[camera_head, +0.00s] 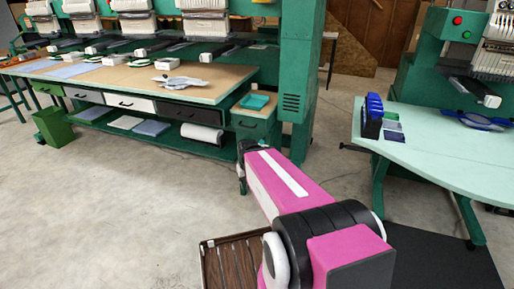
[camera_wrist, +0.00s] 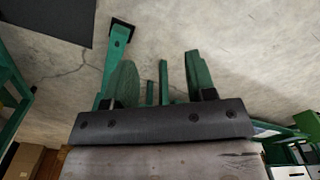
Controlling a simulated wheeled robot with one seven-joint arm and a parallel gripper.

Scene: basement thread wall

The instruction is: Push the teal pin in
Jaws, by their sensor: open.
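I cannot make out a teal pin for certain in either view. My gripper (camera_wrist: 160,82) is open in the wrist view, with its two fingers apart above the concrete floor. Two thin green upright pieces show between the fingers, and I cannot tell what they belong to. In the head view my gripper (camera_head: 242,158) is small and partly hidden behind my pink arm. It is in front of the small side stand at the right end of the long bench. A teal box (camera_head: 256,101) sits on that stand.
A long bench (camera_head: 120,78) with drawers and green embroidery machines stands at the left. A thick green post (camera_head: 300,75) stands behind my arm. A pale green table (camera_head: 450,160) with blue spools (camera_head: 374,112) is at the right. Open floor (camera_head: 110,200) lies at the left.

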